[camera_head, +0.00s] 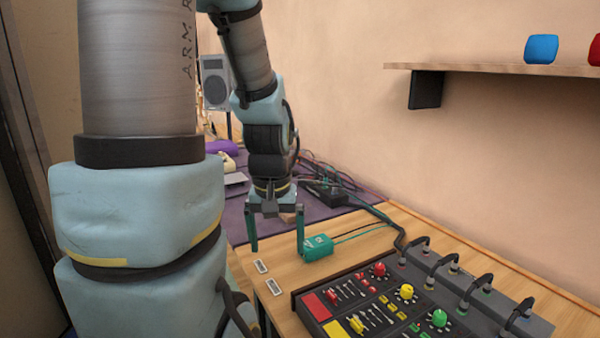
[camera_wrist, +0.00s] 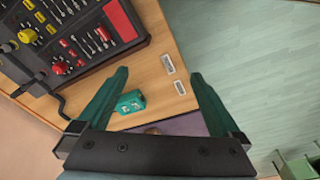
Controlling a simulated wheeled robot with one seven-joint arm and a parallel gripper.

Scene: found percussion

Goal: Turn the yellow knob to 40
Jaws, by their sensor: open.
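The yellow knob (camera_head: 407,292) stands on the black control panel (camera_head: 295,302), between a red knob (camera_head: 379,269) and a green knob (camera_head: 439,317). Pale marks lie around it, too small to read, and I cannot tell its setting. In the wrist view the yellow knob (camera_wrist: 27,35) is at the upper left, beyond the red knob (camera_wrist: 61,67). My gripper (camera_head: 277,250) points down, open and empty, above the table to the left of and behind the panel. In the wrist view my gripper (camera_wrist: 160,74) has its fingers wide apart, away from the knob.
A small teal box (camera_head: 317,247) with cables sits close to my gripper's right finger. Two small labelled plates (camera_head: 274,286) lie on the wooden table. Black cables arch into a grey strip (camera_head: 485,297) behind the knobs. A shelf (camera_head: 480,69) hangs on the wall at right.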

